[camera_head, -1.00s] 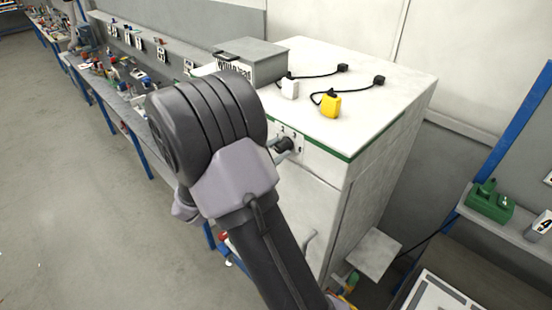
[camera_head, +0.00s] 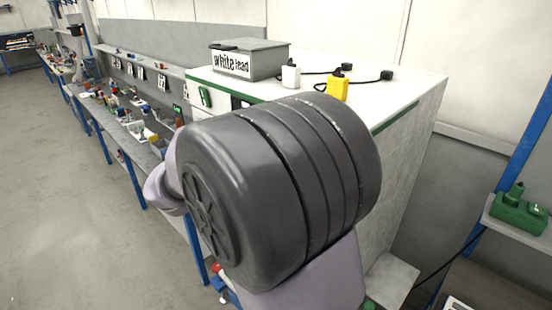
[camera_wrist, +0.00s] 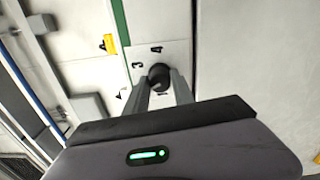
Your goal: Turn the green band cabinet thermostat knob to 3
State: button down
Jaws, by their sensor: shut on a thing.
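The white cabinet (camera_head: 425,100) has a green band (camera_head: 394,119) along its top edge. The band also shows in the wrist view (camera_wrist: 121,24). The dark round thermostat knob (camera_wrist: 160,74) sits on the white front panel in the wrist view. A 3 and a 4 are printed beside it, and another mark near the fingers is partly hidden. My gripper (camera_wrist: 162,88) has its fingers on either side of the knob and is shut on it. Which number the knob points at cannot be told. My arm hides the knob in the head view.
A grey box (camera_head: 250,60) lettered "white lead", a white plug (camera_head: 291,76) and a yellow plug (camera_head: 338,88) with black cords are on the cabinet top. A cluttered workbench runs along the left. A shelf with a green device (camera_head: 518,212) is at right. Floor at left is clear.

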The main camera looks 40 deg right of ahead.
jog(key=m+b, duration=1)
jog(key=b, duration=0.5)
jog(key=shift+f, duration=0.1)
jog(key=c, duration=1.1)
grip_release()
jog(key=shift+o, duration=0.2)
jog(key=s+a+p, duration=0.1)
jog(key=a+p, duration=0.3)
jog(key=a, duration=1.3)
jog(key=shift+s+a, duration=0.2)
